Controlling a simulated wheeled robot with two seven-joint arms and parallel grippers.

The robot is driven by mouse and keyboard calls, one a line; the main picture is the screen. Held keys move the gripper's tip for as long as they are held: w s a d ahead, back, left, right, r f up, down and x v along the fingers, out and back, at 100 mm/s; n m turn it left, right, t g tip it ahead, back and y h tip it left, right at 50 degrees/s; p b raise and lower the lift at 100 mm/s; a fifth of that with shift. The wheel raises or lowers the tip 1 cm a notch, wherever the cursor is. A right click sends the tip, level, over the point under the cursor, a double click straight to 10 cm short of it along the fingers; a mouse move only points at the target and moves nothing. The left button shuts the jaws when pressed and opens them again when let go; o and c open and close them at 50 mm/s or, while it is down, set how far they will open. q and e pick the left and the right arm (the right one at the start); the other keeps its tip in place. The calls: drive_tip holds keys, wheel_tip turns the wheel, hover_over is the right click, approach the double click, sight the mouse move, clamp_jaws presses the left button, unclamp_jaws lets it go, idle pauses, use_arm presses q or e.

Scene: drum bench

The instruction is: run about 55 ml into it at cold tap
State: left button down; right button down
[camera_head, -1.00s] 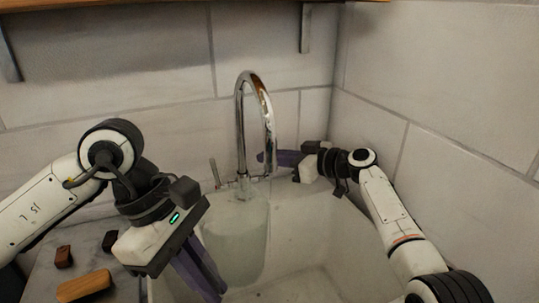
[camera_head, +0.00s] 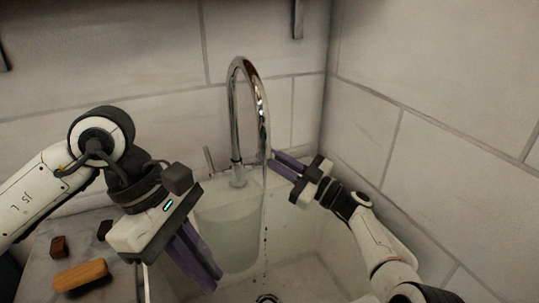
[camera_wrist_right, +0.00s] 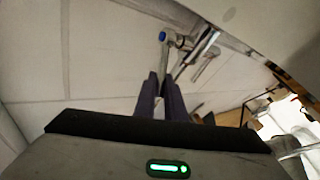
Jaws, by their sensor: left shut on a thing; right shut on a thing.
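A chrome gooseneck tap (camera_head: 236,110) stands at the back of the sink. A large translucent vessel (camera_head: 228,235) is below and left of its spout. My left gripper (camera_head: 205,272) is shut at the vessel's near side; its exact grip on the wall is hard to see. A thin line of water with drops (camera_head: 265,225) falls from the spout along the vessel's right edge; I cannot tell whether it enters. My right gripper (camera_head: 283,165) is shut on the blue-dotted cold tap lever (camera_wrist_right: 163,52), seen between its fingers in the right wrist view.
Another thin tap lever (camera_head: 208,160) stands left of the spout. A wooden block (camera_head: 81,276) and small dark pieces (camera_head: 58,246) lie on the counter at left. Tiled walls close in behind and at right. The sink floor shows a drain (camera_head: 267,298).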

idle(0.4)
drive_tip(key=c, duration=1.8)
unclamp_jaws()
wheel_tip(320, 180, up, 10)
drive_tip(key=shift+c, duration=0.3)
